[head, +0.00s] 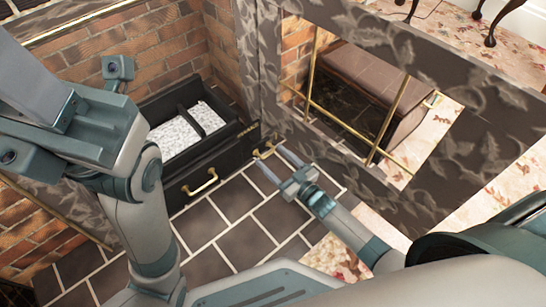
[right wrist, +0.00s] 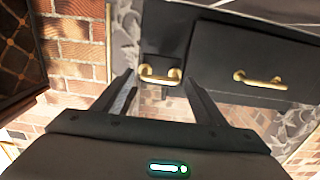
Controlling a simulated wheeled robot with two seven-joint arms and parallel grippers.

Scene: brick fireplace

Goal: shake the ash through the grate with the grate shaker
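A black ash drawer (head: 212,163) with a brass handle (head: 201,182) stands out from the firebox, with pale grey ash (head: 187,132) in it. To its right, a smaller brass pull, seemingly the grate shaker (head: 263,151), sits low on a dark front. My right gripper (head: 268,157) is open, its fingertips close to this pull. In the right wrist view the pull (right wrist: 160,76) lies between and just ahead of the open fingers (right wrist: 160,84); contact cannot be made out. My left arm crosses the left of the head view; its gripper fingers do not show.
A patterned stone surround (head: 255,65) and a gilt-framed opening (head: 345,120) stand close to the right of the pull. Brick walls (head: 150,50) enclose the drawer at the back and left. The dark tiled hearth (head: 235,200) in front is clear.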

